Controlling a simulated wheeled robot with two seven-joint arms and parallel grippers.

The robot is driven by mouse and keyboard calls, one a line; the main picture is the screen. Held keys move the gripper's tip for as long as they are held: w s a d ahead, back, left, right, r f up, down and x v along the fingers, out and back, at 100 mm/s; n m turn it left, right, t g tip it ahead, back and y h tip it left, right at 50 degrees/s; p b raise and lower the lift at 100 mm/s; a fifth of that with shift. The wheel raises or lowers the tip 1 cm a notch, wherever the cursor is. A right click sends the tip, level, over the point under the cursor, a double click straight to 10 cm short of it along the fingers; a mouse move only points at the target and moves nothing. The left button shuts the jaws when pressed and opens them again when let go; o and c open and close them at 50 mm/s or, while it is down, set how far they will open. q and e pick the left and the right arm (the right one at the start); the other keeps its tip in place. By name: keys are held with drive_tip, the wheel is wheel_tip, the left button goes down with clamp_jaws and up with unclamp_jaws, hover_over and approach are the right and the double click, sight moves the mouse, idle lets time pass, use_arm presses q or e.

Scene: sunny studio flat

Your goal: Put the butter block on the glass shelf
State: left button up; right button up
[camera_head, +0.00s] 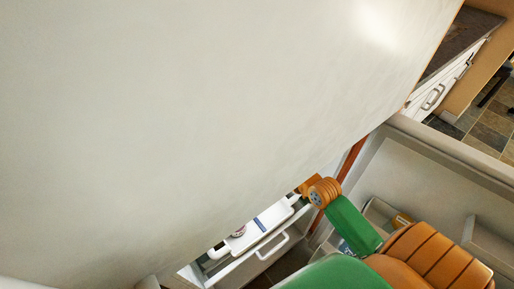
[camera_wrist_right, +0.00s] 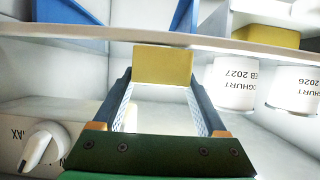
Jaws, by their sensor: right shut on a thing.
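In the right wrist view my right gripper (camera_wrist_right: 163,82) is shut on a yellow block, the butter block (camera_wrist_right: 163,66), between its two fingertips. This view appears upside down, as the lettering on the yoghurt cups is inverted. The pale shelf (camera_wrist_right: 110,34) runs across the top of the picture, and the block is close to its edge; I cannot tell whether they touch. In the head view my right arm reaches behind a large pale panel, which hides the gripper and block. My left gripper is not in view.
Two white yoghurt cups (camera_wrist_right: 235,84) (camera_wrist_right: 295,90) are right of the block, against the shelf. A white dial (camera_wrist_right: 38,148) is at lower left. Blue things (camera_wrist_right: 68,12) and another yellow thing (camera_wrist_right: 268,36) lie beyond the shelf. The pale panel (camera_head: 190,110) fills most of the head view.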

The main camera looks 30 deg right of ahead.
drive_tip(key=w, duration=0.3)
drive_tip(key=shift+a+r, duration=0.15)
drive_tip(key=shift+a, duration=0.05)
drive_tip(key=shift+w+p, duration=0.3)
drive_tip(key=shift+w, duration=0.05)
drive_tip(key=shift+f, duration=0.2)
drive_tip(key=shift+s, duration=0.1)
drive_tip(key=o, duration=1.5)
drive_tip(key=shift+f, duration=0.1)
